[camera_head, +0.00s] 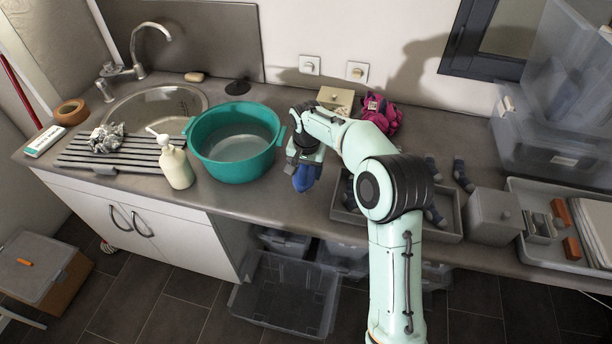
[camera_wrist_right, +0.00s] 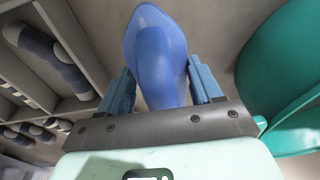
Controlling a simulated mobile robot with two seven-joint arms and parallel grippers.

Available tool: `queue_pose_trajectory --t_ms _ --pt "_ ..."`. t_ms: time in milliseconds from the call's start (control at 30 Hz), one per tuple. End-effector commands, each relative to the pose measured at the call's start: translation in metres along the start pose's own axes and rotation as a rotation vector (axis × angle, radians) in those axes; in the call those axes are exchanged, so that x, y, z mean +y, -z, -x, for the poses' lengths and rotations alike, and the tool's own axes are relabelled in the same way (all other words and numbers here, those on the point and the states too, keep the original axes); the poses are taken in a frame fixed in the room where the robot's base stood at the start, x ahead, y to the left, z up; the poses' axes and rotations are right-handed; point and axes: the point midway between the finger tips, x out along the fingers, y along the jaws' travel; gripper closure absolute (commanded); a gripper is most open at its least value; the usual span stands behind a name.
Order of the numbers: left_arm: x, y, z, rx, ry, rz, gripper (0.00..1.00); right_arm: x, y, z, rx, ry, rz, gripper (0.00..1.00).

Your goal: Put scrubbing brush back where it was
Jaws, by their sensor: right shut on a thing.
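The scrubbing brush is a blue object (camera_head: 304,178) held in my right gripper (camera_head: 303,160). In the right wrist view the blue brush (camera_wrist_right: 157,55) sits between the two blue fingers of the right gripper (camera_wrist_right: 160,88), which are shut on it. In the head view the brush hangs over the front part of the counter, between the green basin (camera_head: 233,172) and the grey divided tray (camera_head: 345,215). I cannot tell whether it touches the counter. My left gripper is not in view.
The divided tray holds several dark socks, and my right arm hides part of it. A pump bottle (camera_head: 176,167) stands left of the basin, by the sink (camera_head: 160,103). A pink cloth bundle (camera_head: 380,113) and a beige box (camera_head: 336,100) are behind my arm. A grey canister (camera_head: 494,215) stands right.

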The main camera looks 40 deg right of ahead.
Motion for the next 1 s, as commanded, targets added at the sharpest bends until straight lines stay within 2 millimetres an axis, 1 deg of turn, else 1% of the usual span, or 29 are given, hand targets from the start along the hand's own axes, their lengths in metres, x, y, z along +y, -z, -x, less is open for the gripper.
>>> queue_pose_trajectory --t_ms 33,100,167,567,600,667,933,1000 --pt "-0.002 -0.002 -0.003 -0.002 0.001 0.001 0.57 0.002 -0.002 -0.012 -0.003 -0.004 0.0 0.74" --pt "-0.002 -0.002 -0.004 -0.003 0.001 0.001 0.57 0.002 -0.002 -0.021 -0.001 -0.002 0.0 0.74" --pt "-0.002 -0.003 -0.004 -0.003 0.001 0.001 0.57 0.002 -0.003 -0.025 -0.001 -0.002 0.0 0.74" --pt "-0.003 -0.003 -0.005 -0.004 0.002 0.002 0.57 0.002 -0.003 -0.029 0.001 0.0 0.0 0.74" --pt "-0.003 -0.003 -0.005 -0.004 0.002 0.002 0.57 0.002 -0.003 -0.03 0.0 0.0 0.0 0.29" --pt "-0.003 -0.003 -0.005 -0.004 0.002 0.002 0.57 0.002 -0.003 -0.029 0.0 0.0 0.0 0.1" --pt "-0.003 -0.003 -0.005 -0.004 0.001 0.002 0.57 0.001 -0.003 -0.029 0.0 0.0 0.0 0.1" --pt "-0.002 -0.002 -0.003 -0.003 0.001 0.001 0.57 0.001 -0.002 -0.026 0.001 0.0 -0.001 0.1"
